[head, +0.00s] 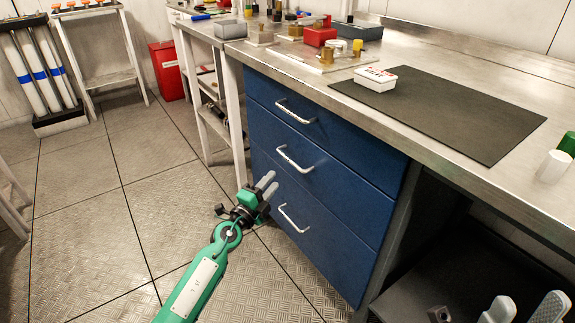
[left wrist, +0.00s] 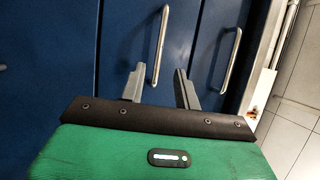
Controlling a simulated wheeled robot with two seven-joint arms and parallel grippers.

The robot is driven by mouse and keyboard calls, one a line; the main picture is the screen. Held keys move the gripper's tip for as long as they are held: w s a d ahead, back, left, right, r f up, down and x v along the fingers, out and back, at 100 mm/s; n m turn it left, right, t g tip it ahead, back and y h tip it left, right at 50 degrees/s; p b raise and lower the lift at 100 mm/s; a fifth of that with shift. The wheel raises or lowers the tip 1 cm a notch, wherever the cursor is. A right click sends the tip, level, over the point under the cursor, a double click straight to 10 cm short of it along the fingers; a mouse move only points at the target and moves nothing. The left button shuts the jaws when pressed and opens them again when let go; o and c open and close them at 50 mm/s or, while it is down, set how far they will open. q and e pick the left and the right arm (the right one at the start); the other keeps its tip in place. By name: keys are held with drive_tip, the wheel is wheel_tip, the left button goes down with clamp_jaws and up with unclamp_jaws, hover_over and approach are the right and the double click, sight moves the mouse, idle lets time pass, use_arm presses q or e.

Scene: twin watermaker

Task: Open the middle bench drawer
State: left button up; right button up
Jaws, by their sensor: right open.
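The middle drawer (head: 335,187) is the second of three blue drawer fronts under the bench, and it sits shut, flush with the others. Its silver bar handle (head: 293,160) shows in the head view. My left gripper (head: 268,181) is open and empty, in front of the drawers and left of that handle. In the left wrist view, a bar handle (left wrist: 162,45), seemingly the middle one, appears between the open fingers; contact cannot be told. My right gripper (head: 524,308) is open and empty at the bottom right, its fingertips showing.
The top handle (head: 296,112) and bottom handle (head: 293,219) are above and below. The steel benchtop overhead carries a black mat (head: 440,112), a white box (head: 375,79) and small parts. A white-legged rack (head: 235,120) stands left of the drawers. Floor in front is clear.

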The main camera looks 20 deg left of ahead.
use_arm(q)
drive_tip(key=b+x, duration=0.1)
drive_tip(key=x, duration=0.8)
drive_tip(key=shift+b, duration=0.4)
drive_tip(key=shift+c, duration=0.2)
clamp_jaws()
